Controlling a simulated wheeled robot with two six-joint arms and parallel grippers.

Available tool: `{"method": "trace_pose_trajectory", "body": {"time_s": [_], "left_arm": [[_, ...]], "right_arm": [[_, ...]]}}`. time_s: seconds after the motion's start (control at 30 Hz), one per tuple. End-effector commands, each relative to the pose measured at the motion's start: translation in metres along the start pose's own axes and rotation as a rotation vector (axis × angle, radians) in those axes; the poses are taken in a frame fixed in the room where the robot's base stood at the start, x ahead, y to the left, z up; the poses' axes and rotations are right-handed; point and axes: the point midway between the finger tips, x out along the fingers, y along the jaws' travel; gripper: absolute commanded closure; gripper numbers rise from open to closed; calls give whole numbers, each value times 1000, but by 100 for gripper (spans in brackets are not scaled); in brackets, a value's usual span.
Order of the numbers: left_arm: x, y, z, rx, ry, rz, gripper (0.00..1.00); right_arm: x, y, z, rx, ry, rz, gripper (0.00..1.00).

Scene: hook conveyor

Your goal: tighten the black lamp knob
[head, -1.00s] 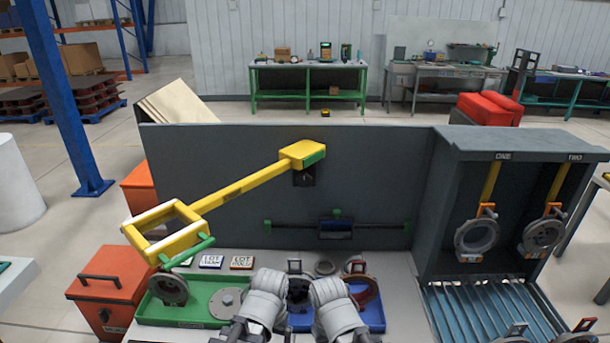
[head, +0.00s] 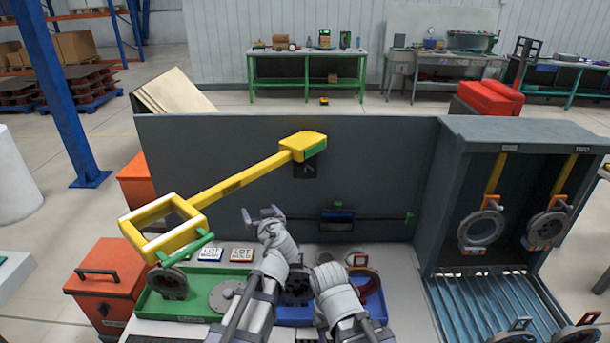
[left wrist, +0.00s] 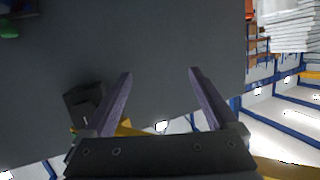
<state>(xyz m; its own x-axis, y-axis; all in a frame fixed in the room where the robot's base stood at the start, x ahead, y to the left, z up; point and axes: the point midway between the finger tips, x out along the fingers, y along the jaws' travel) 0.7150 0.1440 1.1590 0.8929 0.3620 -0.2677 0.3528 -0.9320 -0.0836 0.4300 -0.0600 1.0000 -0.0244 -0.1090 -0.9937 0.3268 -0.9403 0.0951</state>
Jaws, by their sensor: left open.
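The yellow lamp (head: 240,181) slants across the grey panel, its square frame at lower left and its head at upper right. A black knob-like fitting (head: 304,171) sits on the panel below the lamp head; its shape is hard to make out. It appears as a dark block in the left wrist view (left wrist: 83,100), left of the fingers, with yellow beside it. My left gripper (head: 262,214) is raised before the panel, below and left of the fitting. It is open and empty (left wrist: 160,74). My right gripper (head: 322,262) is low over the blue tray, its fingers unclear.
A green tray (head: 150,306) and a blue tray (head: 380,309) hold round parts on the bench. A grey cabinet (head: 545,127) with hanging rings stands at right. A dark bar (head: 375,222) with green ends crosses the panel. Orange bins (head: 105,280) stand at left.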

Motion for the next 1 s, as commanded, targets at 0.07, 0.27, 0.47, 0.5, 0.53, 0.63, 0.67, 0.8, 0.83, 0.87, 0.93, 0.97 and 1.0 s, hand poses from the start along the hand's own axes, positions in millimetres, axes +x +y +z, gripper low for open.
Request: {"method": "trace_pose_trajectory", "body": {"time_s": [0.07,0.27,0.47,0.5,0.53,0.63,0.67,0.8,0.83,0.87,0.93,0.97,1.0], "left_arm": [[-4,40,-27,-15,117,99,8],[-24,107,-58,-34,259,303,8],[-32,125,-64,-34,285,366,8],[-32,126,-64,-35,285,366,8],[-32,126,-64,-35,285,366,8],[-30,127,-64,-35,284,365,8],[-29,127,-65,-34,284,365,8],[-20,133,-67,-34,284,365,8],[-18,135,-68,-34,284,365,8],[-15,137,-69,-34,284,366,8],[-8,142,-71,-34,284,366,8],[-5,144,-72,-34,284,367,8],[-1,147,-74,-34,284,368,8]], "right_arm": [[0,0,0,0,0,0,50],[0,0,0,0,0,0,50],[0,0,0,0,0,0,50],[0,0,0,0,0,0,50],[0,0,0,0,0,0,50],[0,0,0,0,0,0,50],[0,0,0,0,0,0,50],[0,0,0,0,0,0,50],[0,0,0,0,0,0,50],[0,0,0,0,0,0,50],[0,0,0,0,0,0,50],[0,0,0,0,0,0,50],[0,0,0,0,0,0,50]]}}
